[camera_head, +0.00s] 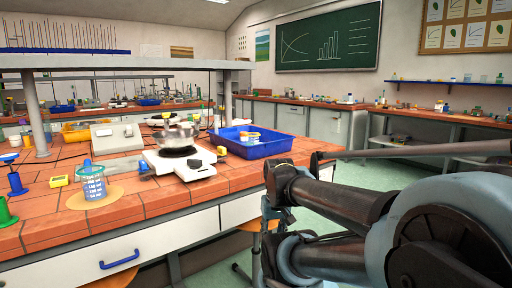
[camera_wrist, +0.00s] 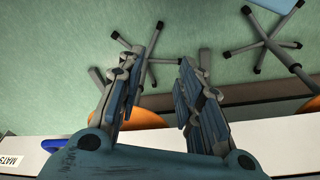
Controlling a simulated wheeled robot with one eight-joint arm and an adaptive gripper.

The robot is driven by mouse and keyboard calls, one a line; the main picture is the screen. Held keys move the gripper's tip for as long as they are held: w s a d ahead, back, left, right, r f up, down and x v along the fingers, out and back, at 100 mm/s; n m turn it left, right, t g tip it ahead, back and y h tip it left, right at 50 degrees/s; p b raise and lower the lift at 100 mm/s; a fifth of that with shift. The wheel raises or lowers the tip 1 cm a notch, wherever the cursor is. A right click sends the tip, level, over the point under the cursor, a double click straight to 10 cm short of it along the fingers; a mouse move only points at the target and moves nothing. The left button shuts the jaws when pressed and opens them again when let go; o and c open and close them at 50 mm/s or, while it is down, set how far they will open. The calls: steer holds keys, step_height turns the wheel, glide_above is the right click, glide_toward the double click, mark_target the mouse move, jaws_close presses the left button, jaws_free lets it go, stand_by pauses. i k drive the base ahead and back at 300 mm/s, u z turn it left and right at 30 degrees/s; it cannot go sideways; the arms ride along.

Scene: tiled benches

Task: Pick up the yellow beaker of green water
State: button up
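A clear beaker (camera_head: 91,184) with white markings and a teal rim stands upright on a round tan mat (camera_head: 74,199) at the left front of the tiled bench. Its contents look blue rather than green; I see no beaker that is clearly yellow with green water. My gripper (camera_wrist: 171,45) is open in the wrist view, with nothing between its fingers and the green floor beyond them. In the head view my arm is at the right, off the bench's front edge and well to the right of the beaker.
A hotplate (camera_head: 190,172) with a metal pan (camera_head: 174,138) stands right of the beaker. A blue tray (camera_head: 264,148) lies behind it. A small yellow box (camera_head: 59,181) and a blue stand (camera_head: 15,180) are left of the beaker. A shelf (camera_head: 120,62) spans above. Stools (camera_wrist: 272,45) stand below.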

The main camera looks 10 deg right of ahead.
mark_target(252, 139)
steer(key=z, duration=1.6)
steer(key=k, duration=1.15)
steer(key=u, duration=0.8)
steer(key=i, duration=1)
steer(key=z, duration=0.05)
